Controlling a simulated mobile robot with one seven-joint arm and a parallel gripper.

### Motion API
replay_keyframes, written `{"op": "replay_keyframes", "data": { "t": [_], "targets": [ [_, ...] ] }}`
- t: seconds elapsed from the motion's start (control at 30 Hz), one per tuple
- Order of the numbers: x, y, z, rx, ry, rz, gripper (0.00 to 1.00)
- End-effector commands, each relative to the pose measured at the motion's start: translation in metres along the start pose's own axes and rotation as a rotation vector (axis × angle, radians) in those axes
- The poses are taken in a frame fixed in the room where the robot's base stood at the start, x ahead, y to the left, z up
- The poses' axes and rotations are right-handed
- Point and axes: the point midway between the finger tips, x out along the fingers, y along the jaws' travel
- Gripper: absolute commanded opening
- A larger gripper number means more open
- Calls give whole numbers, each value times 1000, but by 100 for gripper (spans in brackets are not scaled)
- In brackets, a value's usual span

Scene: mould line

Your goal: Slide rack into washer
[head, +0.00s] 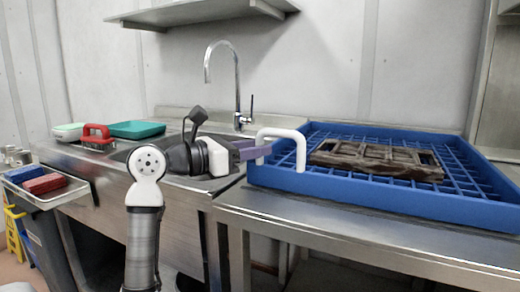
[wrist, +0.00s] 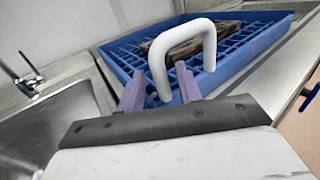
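The blue rack (head: 385,206) is a shallow square tray with a grid floor, resting on a steel table. A white U-shaped handle (head: 303,150) stands up at its left end; it also shows in the wrist view (wrist: 208,50). A dark brown slatted mould (head: 375,160) lies in the rack. My gripper (head: 252,151) is at the rack's left end. In the wrist view its two purple fingers (wrist: 160,92) stand apart, one on each side of the handle's near leg, with a slight gap seeming to show. No washer can be made out for sure.
A steel sink with a tap (head: 237,85) is left of the rack. A red-handled item (head: 97,135), a teal tray (head: 137,129) and a bin with red blocks (head: 45,184) stand farther left. A steel upright (head: 485,75) rises behind the rack at right.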

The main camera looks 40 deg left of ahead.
Motion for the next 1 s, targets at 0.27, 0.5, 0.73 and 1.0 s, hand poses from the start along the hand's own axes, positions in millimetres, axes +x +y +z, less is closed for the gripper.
{"op": "replay_keyframes", "data": {
  "t": [0.27, 0.5, 0.73, 1.0],
  "targets": [
    [18, 0, 0, 0, -1, 0, 35],
    [18, 0, 0, 0, -1, 0, 34],
    [18, 0, 0, 0, -1, 0, 3],
    [18, 0, 0, 0, -1, 0, 0]
  ]
}}
